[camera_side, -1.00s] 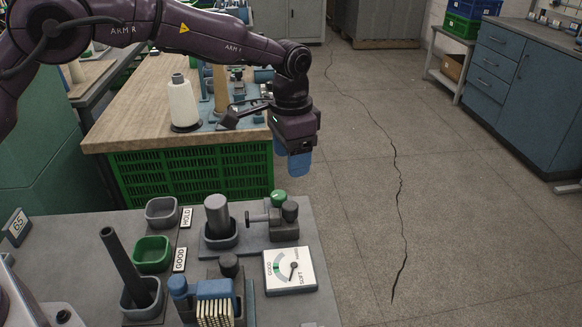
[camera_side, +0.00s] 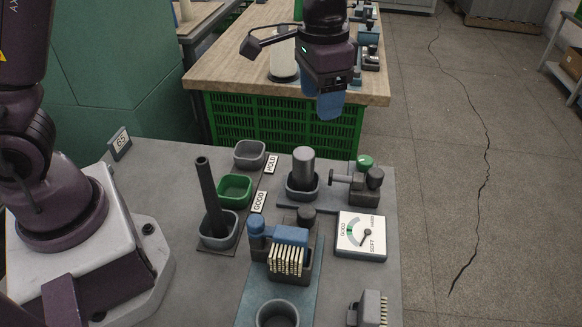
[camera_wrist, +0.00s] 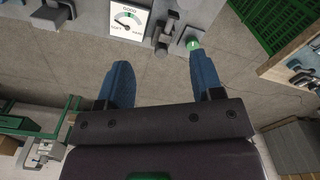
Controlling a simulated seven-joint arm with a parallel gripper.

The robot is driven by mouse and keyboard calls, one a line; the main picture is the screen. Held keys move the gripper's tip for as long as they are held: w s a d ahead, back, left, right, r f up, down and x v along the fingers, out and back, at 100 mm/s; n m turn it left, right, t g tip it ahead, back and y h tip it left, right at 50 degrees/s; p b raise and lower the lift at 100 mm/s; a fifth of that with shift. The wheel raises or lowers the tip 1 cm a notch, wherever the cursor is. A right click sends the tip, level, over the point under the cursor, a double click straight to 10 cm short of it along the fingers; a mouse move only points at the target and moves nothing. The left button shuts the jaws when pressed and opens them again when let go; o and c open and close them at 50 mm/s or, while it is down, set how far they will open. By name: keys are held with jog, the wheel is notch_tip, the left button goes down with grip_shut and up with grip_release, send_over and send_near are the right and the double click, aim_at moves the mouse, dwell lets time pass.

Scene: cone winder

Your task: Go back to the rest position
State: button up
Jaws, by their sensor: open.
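My gripper (camera_side: 330,104) hangs in the air beyond the far edge of the grey work table (camera_side: 160,165), in front of the wooden bench, with its blue fingers pointing down. In the wrist view its two blue fingers (camera_wrist: 160,80) stand wide apart with nothing between them. The gripper is open and empty. It touches nothing that I can see. On the table below stand a grey cylinder (camera_side: 303,165) in a dark holder and a gauge (camera_side: 361,235) marked GOOD, SOFT and HARD. The gauge also shows at the top of the wrist view (camera_wrist: 129,20).
A green cup (camera_side: 235,190), a grey cup (camera_side: 249,154) and a tilted dark tube (camera_side: 210,190) stand on the left. A blue device (camera_side: 290,238) sits mid-table. A green crate (camera_side: 270,122) is under the wooden bench (camera_side: 225,70). Open floor (camera_side: 450,170) lies to the right.

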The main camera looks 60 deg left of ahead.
jog(key=s+a+r+n+t, duration=0.1)
jog(key=s+a+r, duration=0.1)
jog(key=s, duration=0.4)
jog(key=s+a+r+n+t, duration=0.1)
jog(key=s+a+r+t, duration=0.1)
jog(key=s, duration=0.5)
jog(key=s+a+r+n+t, duration=0.1)
jog(key=s+a+r+t, duration=0.1)
jog(key=s+a+r, duration=0.2)
jog(key=s+r, duration=0.1)
jog(key=s, duration=0.2)
jog(key=shift+s+a+r, duration=0.25)
jog(key=shift+r, duration=0.05)
